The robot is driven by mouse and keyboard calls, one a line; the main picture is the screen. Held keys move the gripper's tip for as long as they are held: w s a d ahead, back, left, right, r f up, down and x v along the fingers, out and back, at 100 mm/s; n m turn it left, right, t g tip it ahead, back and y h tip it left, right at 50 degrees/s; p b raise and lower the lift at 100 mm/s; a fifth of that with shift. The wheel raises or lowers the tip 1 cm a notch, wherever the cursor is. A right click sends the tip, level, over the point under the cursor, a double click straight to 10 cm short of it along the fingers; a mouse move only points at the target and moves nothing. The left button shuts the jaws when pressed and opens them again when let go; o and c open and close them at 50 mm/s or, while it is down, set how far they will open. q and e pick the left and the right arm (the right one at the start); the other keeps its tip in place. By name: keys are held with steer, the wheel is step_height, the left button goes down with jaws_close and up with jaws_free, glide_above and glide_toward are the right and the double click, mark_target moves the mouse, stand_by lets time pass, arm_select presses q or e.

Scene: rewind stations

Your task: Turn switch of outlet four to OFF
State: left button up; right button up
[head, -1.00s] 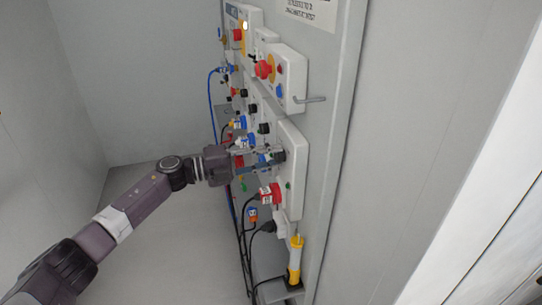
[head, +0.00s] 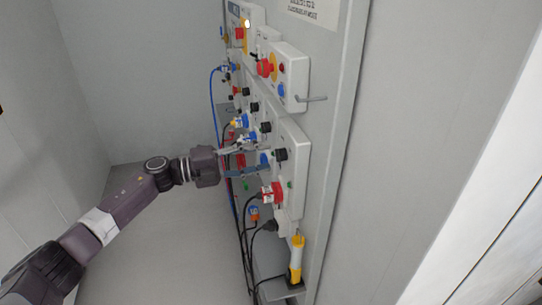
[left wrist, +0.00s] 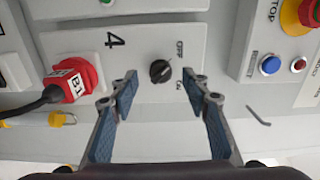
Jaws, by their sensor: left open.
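The outlet four panel (left wrist: 135,55) is white, with a "4" and the marks OFF and ON, and fills the middle of the left wrist view. Its switch is a round black knob (left wrist: 160,71). The knob also shows in the head view (head: 281,155). I cannot clearly tell which mark the knob points to. My left gripper (left wrist: 160,84) is open, its blue-padded fingers on either side of the knob's line and short of it, holding nothing. In the head view the left gripper (head: 256,160) is just left of the panel. My right gripper is not in view.
A red plug marked B1 (left wrist: 72,82) with a black cable sits beside the knob. A panel with a red stop button (head: 265,68) is above, with a grey bar (head: 312,98) sticking out. A yellow-and-white tool (head: 296,260) stands below. Cables hang left of the board.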

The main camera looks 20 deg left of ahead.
arm_select(q)
steer(key=v, duration=0.8)
steer(key=shift+s+a, duration=0.15)
steer(key=shift+s, duration=0.05)
